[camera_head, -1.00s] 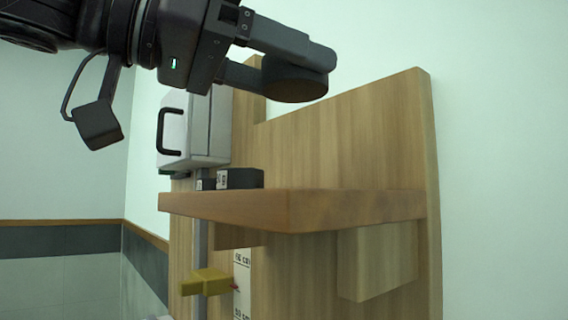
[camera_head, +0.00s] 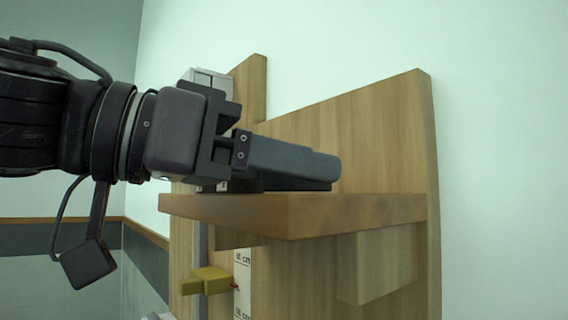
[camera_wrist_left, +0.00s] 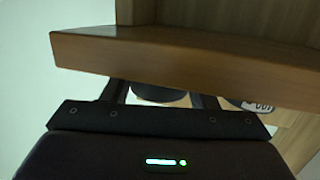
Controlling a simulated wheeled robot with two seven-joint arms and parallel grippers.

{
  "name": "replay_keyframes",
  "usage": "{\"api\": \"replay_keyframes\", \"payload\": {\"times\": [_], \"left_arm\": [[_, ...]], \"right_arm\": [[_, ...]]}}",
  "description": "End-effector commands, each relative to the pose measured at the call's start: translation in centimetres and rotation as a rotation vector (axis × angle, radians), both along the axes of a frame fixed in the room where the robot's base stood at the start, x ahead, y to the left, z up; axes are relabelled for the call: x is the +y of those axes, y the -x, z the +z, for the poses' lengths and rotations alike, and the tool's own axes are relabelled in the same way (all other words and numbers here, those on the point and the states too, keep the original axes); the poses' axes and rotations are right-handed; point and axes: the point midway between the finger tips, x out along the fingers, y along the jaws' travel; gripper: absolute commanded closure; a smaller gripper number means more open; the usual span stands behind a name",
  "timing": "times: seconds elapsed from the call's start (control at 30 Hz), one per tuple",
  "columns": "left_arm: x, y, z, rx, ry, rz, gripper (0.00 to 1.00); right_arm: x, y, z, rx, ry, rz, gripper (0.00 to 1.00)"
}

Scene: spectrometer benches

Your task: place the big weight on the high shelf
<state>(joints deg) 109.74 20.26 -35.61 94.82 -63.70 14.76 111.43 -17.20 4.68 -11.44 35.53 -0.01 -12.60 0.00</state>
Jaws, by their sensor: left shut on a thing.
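My left gripper (camera_head: 315,172) comes in from the left just above the wooden high shelf (camera_head: 290,215). It is shut on the big weight, a dark round piece. In the head view the near finger hides most of the weight, and only a dark strip (camera_head: 305,187) shows below it, close to the shelf top. I cannot tell whether it touches. In the left wrist view the weight (camera_wrist_left: 158,95) shows between the two fingers, partly covered by the shelf's edge (camera_wrist_left: 190,55). My right gripper is not in view.
Small dark blocks on the shelf's left end are mostly hidden by my gripper. A tall wooden back panel (camera_head: 375,140) rises behind the shelf. Below are a yellow pointer piece (camera_head: 207,281), a white scale strip (camera_head: 243,275) and a wooden block (camera_head: 378,265). A pale box (camera_head: 215,80) stands behind my wrist.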

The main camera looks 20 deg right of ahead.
Motion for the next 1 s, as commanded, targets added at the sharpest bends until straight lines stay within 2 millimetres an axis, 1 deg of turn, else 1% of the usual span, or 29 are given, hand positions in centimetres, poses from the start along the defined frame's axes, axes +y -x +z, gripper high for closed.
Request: {"api": "replay_keyframes", "payload": {"times": [0.07, 0.1, 0.23, 0.27, 0.5, 0.6, 0.63, 0.77, 1.0], "left_arm": [[0.0, 0.0, -0.3, 0.000, 0.001, 0.000, 0.75], [0.0, 0.0, -0.3, 0.000, 0.000, 0.000, 0.44], [0.0, 0.0, -0.2, 0.000, -0.001, 0.000, 0.27], [0.0, 0.0, -0.2, 0.000, -0.001, 0.000, 0.25], [0.0, 0.0, -0.2, 0.000, -0.001, 0.000, 0.25], [0.0, 0.0, 0.3, -0.001, 0.000, 0.000, 0.25], [0.3, 0.0, 0.0, 0.000, 0.001, 0.001, 0.25], [2.4, 0.2, 0.1, -0.002, 0.003, 0.003, 0.25], [7.6, 0.8, 0.9, -0.002, 0.003, 0.004, 0.25]], "right_arm": [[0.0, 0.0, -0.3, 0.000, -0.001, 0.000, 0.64], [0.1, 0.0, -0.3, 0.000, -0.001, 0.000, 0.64], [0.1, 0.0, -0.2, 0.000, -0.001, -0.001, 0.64], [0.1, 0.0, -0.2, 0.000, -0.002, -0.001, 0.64], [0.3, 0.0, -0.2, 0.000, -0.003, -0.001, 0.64], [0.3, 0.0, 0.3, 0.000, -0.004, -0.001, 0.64], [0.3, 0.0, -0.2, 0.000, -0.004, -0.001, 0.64], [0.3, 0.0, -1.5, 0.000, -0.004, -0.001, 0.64], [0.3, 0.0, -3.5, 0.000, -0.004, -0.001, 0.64]]}}
